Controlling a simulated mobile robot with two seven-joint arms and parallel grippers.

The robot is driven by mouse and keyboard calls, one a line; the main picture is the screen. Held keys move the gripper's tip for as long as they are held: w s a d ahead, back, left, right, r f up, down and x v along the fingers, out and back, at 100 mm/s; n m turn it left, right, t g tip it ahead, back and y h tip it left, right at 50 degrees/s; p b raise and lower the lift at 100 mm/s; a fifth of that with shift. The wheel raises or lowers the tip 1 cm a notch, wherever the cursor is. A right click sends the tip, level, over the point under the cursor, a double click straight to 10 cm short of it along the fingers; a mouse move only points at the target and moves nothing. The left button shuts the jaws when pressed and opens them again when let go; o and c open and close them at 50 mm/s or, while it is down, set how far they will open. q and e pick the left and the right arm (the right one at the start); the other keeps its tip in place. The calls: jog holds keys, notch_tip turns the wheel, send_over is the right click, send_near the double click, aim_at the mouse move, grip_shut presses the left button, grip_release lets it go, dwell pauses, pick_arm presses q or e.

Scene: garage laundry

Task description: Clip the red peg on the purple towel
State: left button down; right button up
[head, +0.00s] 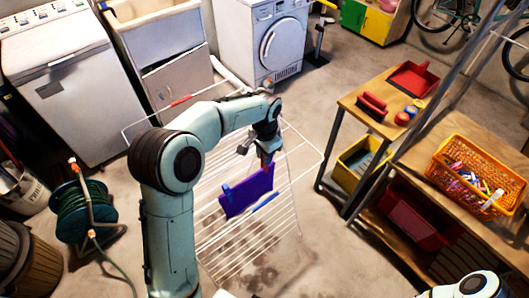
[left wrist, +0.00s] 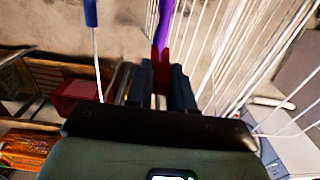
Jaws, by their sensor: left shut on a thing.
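The purple towel (head: 247,192) hangs on the white drying rack (head: 290,225) in the middle of the head view. In the left wrist view the towel (left wrist: 163,28) shows edge-on as a narrow purple strip just beyond my fingertips. My left gripper (head: 267,150) is above the towel's upper right corner, pointing down. It is shut on the red peg (left wrist: 160,70), which shows dark red between the fingers, in line with the towel's edge. I cannot tell whether the peg grips the cloth. My right gripper is out of view.
A blue piece (head: 227,196) is at the towel's left side. A hose reel (head: 82,212) stands at left. Floor beyond the rack is clear.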

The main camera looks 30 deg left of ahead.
pick_arm(q)
jog(key=shift+f+b, duration=0.7)
jog(key=shift+f, duration=1.25)
jog(key=c, duration=0.9)
grip_release()
jog(key=shift+r, duration=0.1)
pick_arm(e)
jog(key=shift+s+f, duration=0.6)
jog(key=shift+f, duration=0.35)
pick_arm(q)
jog(key=shift+r, duration=0.1)
notch_tip(320, 180, up, 13)
jog(key=shift+d+r+p, duration=0.1)
jog(key=shift+p, duration=0.8)
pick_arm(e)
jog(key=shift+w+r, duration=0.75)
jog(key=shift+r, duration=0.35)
